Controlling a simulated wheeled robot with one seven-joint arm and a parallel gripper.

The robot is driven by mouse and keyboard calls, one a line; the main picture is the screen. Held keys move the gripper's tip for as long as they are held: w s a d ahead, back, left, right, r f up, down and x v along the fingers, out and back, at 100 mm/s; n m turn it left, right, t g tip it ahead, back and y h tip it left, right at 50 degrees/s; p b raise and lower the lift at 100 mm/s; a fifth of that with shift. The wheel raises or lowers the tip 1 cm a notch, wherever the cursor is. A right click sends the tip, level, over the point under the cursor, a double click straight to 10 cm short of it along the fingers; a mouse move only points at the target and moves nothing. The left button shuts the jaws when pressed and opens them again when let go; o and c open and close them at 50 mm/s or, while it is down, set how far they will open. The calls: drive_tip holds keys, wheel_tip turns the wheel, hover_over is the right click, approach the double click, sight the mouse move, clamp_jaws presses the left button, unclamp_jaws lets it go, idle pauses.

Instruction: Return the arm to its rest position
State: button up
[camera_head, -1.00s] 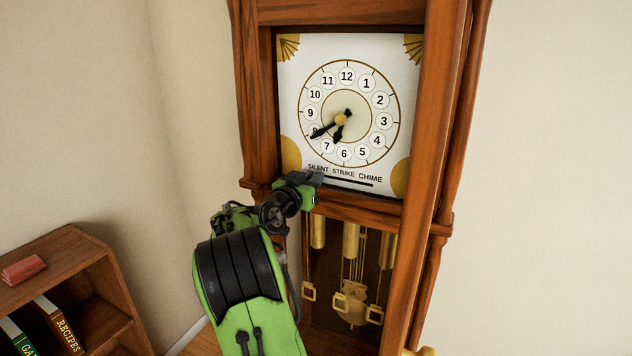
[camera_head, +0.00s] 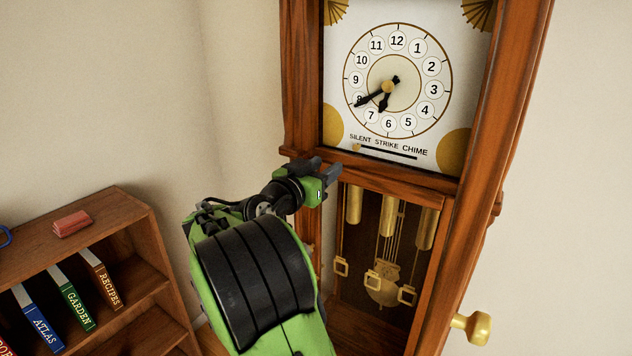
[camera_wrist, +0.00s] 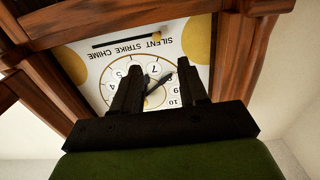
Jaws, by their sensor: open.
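My green arm rises from the bottom middle of the head view. My gripper (camera_head: 328,174) is just below and in front of the dial's lower left edge. In the wrist view my gripper (camera_wrist: 165,82) shows two dark fingers apart with nothing between them. The tall wooden clock (camera_head: 468,180) has a white dial (camera_head: 398,90) with black hands, the long one near 8 and the short one between 6 and 7. The SILENT STRIKE CHIME slot (camera_head: 388,152) has a small brass knob (camera_head: 357,147) at its left, SILENT end. In the wrist view the dial (camera_wrist: 148,75) appears upside down.
Brass weights (camera_head: 389,216) and a pendulum (camera_head: 381,288) hang in the clock's lower case. A brass knob (camera_head: 472,327) juts out at the lower right. A wooden bookshelf (camera_head: 138,222) with several books and a red block (camera_head: 71,223) stands at left.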

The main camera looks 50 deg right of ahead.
drive_tip(key=shift+s+a, duration=0.15)
drive_tip(key=shift+a, duration=0.6)
drive_tip(key=shift+s+a, duration=0.1)
drive_tip(key=shift+a, duration=0.6)
